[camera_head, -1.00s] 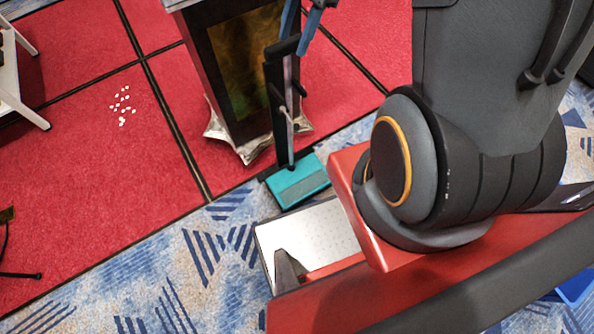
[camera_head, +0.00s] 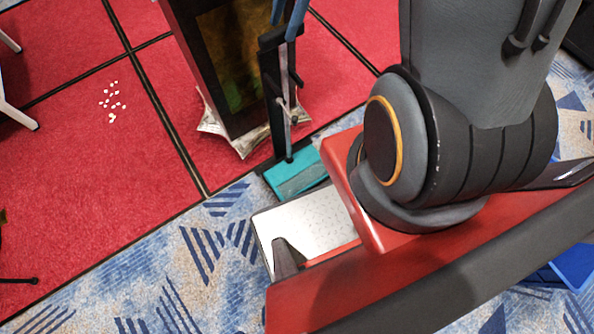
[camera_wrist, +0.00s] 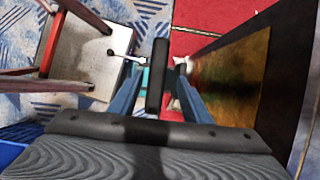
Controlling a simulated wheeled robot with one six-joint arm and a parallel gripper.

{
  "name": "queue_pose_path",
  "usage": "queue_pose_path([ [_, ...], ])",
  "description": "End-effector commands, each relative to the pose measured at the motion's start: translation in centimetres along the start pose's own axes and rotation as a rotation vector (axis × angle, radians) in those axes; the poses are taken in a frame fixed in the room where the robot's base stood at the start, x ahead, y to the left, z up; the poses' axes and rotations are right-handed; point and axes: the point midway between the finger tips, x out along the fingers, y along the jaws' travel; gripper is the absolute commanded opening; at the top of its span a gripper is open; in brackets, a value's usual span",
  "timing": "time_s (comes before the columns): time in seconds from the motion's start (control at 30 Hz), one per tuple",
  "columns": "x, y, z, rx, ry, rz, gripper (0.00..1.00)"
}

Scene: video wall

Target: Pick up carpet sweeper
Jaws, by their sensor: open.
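The carpet sweeper (camera_head: 294,174) has a teal head on the floor and a dark upright handle. It stands in the middle of the head view, beside a tall cabinet. My gripper (camera_head: 282,28) has blue fingers and is at the top of the handle. In the wrist view my gripper (camera_wrist: 158,70) is open, with one finger on each side of the sweeper's black handle top (camera_wrist: 154,76). The handle top sits between the fingers, and a gap shows on both sides. A bit of the teal head shows below it; the rest is hidden.
The tall dark cabinet (camera_head: 235,65) with a golden panel and silver base stands close behind the sweeper; it fills the right of the wrist view (camera_wrist: 240,75). White bits (camera_head: 113,101) lie on the red carpet (camera_head: 90,170). White furniture legs (camera_head: 15,112) are at left.

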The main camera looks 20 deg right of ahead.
Motion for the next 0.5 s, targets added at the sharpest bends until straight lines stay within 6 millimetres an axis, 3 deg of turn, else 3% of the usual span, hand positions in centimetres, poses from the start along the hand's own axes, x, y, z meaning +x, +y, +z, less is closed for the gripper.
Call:
queue_pose_path([
  [0.5, 5.8, 0.7, 0.0, 0.000, -0.001, 0.005, 0.44],
])
